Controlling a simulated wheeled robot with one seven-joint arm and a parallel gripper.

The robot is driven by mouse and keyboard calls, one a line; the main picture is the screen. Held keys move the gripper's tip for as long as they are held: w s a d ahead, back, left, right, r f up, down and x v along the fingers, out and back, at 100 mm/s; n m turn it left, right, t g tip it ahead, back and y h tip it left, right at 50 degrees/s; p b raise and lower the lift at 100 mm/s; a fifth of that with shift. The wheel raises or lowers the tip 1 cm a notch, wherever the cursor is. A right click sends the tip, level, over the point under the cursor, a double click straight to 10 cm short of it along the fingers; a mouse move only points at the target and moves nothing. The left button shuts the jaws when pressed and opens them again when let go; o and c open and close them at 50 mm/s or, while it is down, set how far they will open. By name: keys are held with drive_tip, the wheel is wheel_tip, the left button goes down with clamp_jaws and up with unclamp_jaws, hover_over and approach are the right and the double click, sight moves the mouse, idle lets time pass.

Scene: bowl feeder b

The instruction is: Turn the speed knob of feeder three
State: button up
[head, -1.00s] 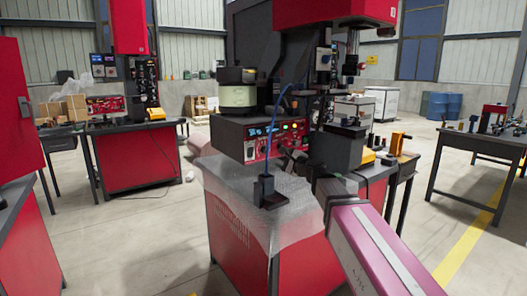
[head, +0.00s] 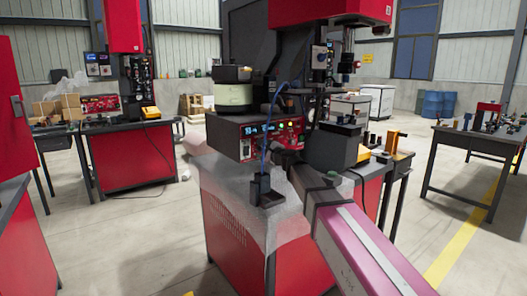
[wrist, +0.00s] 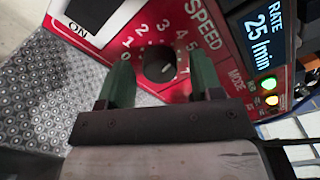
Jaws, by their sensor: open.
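The black round speed knob (wrist: 160,66) sits on a red panel (wrist: 224,62), with SPEED and a ring of numbers printed around it. My gripper (wrist: 160,62) is open, with one green finger on each side of the knob. I cannot tell whether the fingers touch it. The dark gripper body hides the lower part of the panel. In the head view the feeder's red control panel (head: 240,150) is below a round cream and black bowl unit (head: 233,90), and my arm reaches it from the lower right. No feeder number is readable.
A display (wrist: 268,35) reads RATE 25, beside lit green and amber buttons. A white ON switch area (wrist: 90,12) is at upper left. A blue cable and a black block (head: 264,188) stand in front of the panel on the grey mat. Another red machine (head: 122,95) stands left.

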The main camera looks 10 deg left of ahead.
drive_tip(key=c, duration=0.9)
drive_tip(key=shift+c, duration=0.2)
drive_tip(key=shift+m, duration=2.8)
drive_tip(key=o, duration=0.9)
drive_tip(key=shift+o, duration=0.2)
